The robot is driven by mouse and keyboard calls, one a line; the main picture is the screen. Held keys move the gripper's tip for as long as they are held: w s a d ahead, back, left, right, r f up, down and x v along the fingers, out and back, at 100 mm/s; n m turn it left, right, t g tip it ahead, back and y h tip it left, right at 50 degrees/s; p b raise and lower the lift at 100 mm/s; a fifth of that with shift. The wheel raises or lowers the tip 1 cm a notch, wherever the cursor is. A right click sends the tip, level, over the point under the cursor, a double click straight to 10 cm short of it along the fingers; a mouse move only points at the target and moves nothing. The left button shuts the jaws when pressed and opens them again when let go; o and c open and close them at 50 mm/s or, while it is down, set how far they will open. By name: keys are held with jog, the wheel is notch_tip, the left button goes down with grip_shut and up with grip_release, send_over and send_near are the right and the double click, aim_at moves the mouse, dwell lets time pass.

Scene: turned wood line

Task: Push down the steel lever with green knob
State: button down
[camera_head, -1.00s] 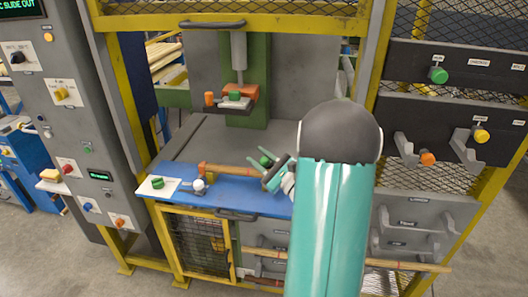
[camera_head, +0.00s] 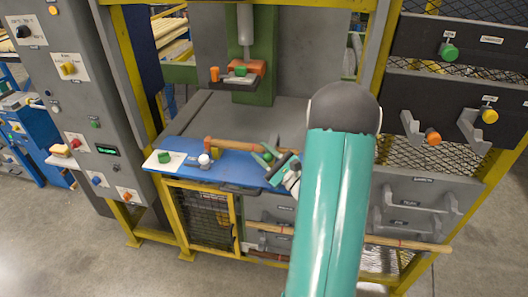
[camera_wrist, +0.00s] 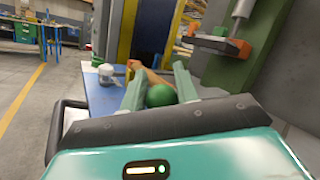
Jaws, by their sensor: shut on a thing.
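The green knob (camera_head: 267,157) of the lever is a round ball at the right part of the blue worktop (camera_head: 229,168). In the wrist view the green knob (camera_wrist: 160,95) sits between the two pale green fingers of my gripper (camera_wrist: 158,88). My gripper (camera_head: 275,165) is shut on the knob in the head view, low over the worktop's front right. The steel shaft of the lever is mostly hidden behind the knob and fingers.
A turned wood piece (camera_head: 228,146) lies along the worktop behind a white knob (camera_head: 204,160). A green button (camera_head: 164,157) is at the left end. A press with an orange block (camera_head: 246,66) stands behind. Black panels with coloured knobs are at right.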

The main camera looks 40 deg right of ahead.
jog(key=shift+w+a+f, duration=0.1)
jog(key=shift+a+f, duration=0.25)
jog(key=shift+f, duration=0.05)
jog(key=c, duration=1.1)
grip_release()
jog(key=shift+w, duration=0.1)
jog(key=shift+o, duration=0.2)
jog(key=shift+d, duration=0.1)
jog(key=shift+s+d+r, duration=0.1)
jog(key=shift+s+d, duration=0.05)
jog(key=shift+s, duration=0.05)
jog(key=shift+s+d, duration=0.1)
jog(key=shift+s, duration=0.15)
jog(key=v, duration=1.3)
jog(key=shift+a, duration=0.3)
